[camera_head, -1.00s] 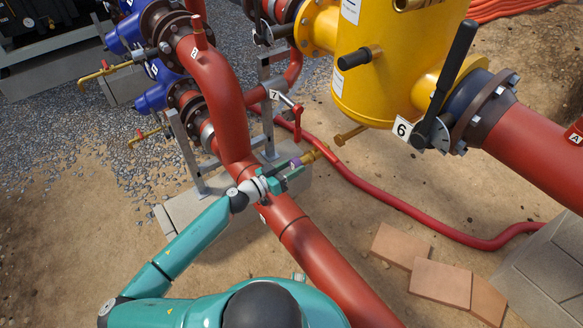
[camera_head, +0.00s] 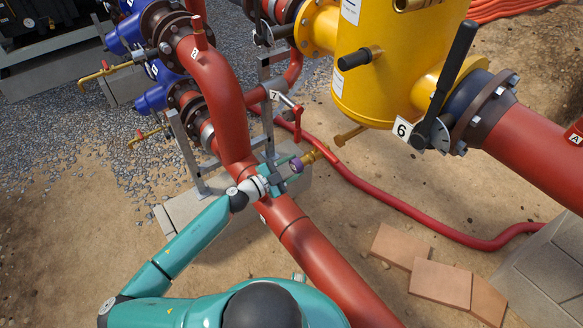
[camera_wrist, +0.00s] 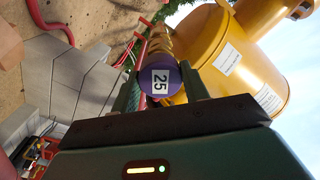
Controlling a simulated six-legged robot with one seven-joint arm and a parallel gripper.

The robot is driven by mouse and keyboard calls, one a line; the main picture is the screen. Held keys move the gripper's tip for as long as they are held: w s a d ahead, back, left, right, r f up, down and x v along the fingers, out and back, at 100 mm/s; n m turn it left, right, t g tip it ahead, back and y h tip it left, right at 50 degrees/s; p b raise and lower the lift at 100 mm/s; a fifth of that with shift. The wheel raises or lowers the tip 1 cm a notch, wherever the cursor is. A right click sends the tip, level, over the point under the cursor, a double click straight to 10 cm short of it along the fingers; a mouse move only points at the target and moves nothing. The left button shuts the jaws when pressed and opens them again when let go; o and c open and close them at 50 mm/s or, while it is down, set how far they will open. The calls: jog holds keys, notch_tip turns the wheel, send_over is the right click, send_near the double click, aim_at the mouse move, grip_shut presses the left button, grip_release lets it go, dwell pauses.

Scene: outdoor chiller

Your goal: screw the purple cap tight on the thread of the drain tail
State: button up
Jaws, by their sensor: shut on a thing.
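The purple cap (camera_head: 297,165) is at the tips of my gripper (camera_head: 291,171), at the near end of the brass drain tail (camera_head: 316,153). In the wrist view the cap (camera_wrist: 160,82) faces me with a white label reading 25, between the two fingers of my gripper (camera_wrist: 160,90), which is shut on it. The drain tail (camera_wrist: 158,45) is straight behind the cap, roughly in line with it. The cap hides the thread, so I cannot tell how far it sits on it.
A thick red pipe (camera_head: 305,240) runs under my wrist. A yellow vessel (camera_head: 385,70) stands at the upper right, with a black-handled valve labelled 6 (camera_head: 403,128). A red hose (camera_head: 400,205) curves over the sand. Paving slabs (camera_head: 440,283) lie at lower right.

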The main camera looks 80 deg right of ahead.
jog(key=shift+s+d, duration=0.1)
grip_shut()
jog(key=o, duration=1.2)
grip_release()
jog(key=shift+c, duration=0.2)
jog(key=shift+o, duration=0.7)
jog(key=shift+d, duration=0.1)
jog(key=shift+o, duration=0.2)
jog(key=o, duration=0.4)
jog(key=shift+o, duration=0.2)
jog(key=v, duration=1.2)
jog(key=shift+a, duration=0.25)
